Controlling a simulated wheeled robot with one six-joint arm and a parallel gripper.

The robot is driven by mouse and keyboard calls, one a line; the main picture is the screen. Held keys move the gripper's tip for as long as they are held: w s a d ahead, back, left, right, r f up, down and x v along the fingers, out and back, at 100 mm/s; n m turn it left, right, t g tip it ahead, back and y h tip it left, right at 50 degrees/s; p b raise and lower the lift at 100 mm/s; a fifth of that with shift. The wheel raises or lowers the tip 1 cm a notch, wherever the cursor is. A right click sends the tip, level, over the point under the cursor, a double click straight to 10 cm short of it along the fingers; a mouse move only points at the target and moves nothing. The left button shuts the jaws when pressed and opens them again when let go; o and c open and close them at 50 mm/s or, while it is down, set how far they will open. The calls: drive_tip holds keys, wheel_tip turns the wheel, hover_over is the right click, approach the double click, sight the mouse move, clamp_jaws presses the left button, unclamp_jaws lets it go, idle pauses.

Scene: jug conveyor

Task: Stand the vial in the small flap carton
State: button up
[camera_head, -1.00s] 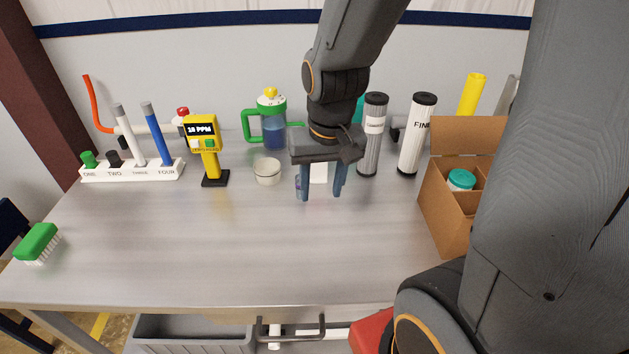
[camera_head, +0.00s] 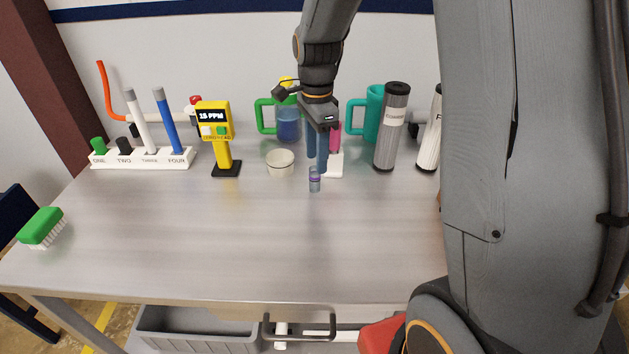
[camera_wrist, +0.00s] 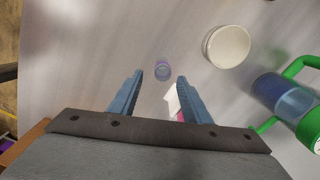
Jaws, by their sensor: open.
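My gripper (camera_head: 317,162) is open, pointing down behind and above the vial.
A white cup (camera_head: 280,162) stands left of the vial. A white stand with a pink item (camera_head: 335,160) is close behind my fingers. A green-handled jug (camera_head: 288,123), teal mug (camera_head: 373,115) and grey cylinder (camera_head: 392,128) stand behind. The table front is clear.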

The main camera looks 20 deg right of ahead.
sight(315, 180)
drive_tip(key=shift+w+d+f+p, duration=0.15)
drive_tip(key=shift+f+p, duration=0.85)
drive_tip(key=shift+f, duration=1.65)
clamp_jaws()
drive_tip(key=shift+w, duration=0.1)
